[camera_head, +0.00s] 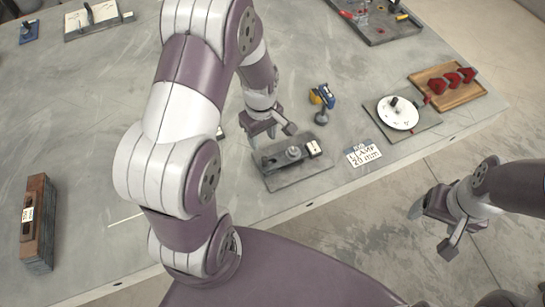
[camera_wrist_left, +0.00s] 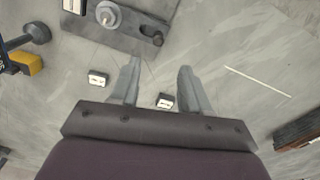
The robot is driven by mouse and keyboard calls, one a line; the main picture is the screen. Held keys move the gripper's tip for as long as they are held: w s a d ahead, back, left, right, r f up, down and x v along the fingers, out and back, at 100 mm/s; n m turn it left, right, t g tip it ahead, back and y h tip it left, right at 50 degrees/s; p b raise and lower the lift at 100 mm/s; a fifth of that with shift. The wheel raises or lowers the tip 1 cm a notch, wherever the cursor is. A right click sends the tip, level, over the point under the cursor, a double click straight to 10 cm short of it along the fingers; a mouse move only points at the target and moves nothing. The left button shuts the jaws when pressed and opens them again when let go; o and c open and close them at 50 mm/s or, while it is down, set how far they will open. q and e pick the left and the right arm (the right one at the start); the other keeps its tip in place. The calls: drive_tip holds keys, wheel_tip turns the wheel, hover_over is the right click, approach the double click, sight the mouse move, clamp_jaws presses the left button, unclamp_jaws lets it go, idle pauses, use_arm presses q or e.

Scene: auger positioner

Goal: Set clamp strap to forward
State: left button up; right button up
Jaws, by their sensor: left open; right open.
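The clamp strap (camera_head: 276,158) is a dark grey bar on a flat grey base plate (camera_head: 300,178), with a round light-grey knob (camera_head: 293,153) on it. In the left wrist view the strap (camera_wrist_left: 135,29) runs from the knob (camera_wrist_left: 108,14) toward a small round end. My left gripper (camera_head: 262,134) is open and empty, just behind the plate in the head view. In the wrist view its fingers (camera_wrist_left: 158,85) point toward the plate's edge, apart from the strap. My right gripper (camera_head: 430,230) is open and empty, off the table's right edge.
A blue and yellow tool (camera_head: 322,97) stands behind the plate. A "20 mm" card (camera_head: 363,154) and a white dial (camera_head: 398,112) are to the right. A brown block (camera_head: 38,220) is far left.

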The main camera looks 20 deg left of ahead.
sight(265, 158)
use_arm(q)
drive_tip(key=f, duration=0.5)
drive_tip(key=f+p, duration=0.1)
drive_tip(key=f, duration=0.4)
drive_tip(key=shift+w+d+f, duration=0.1)
drive_tip(key=shift+d+f, duration=0.1)
drive_tip(key=shift+f, duration=0.65)
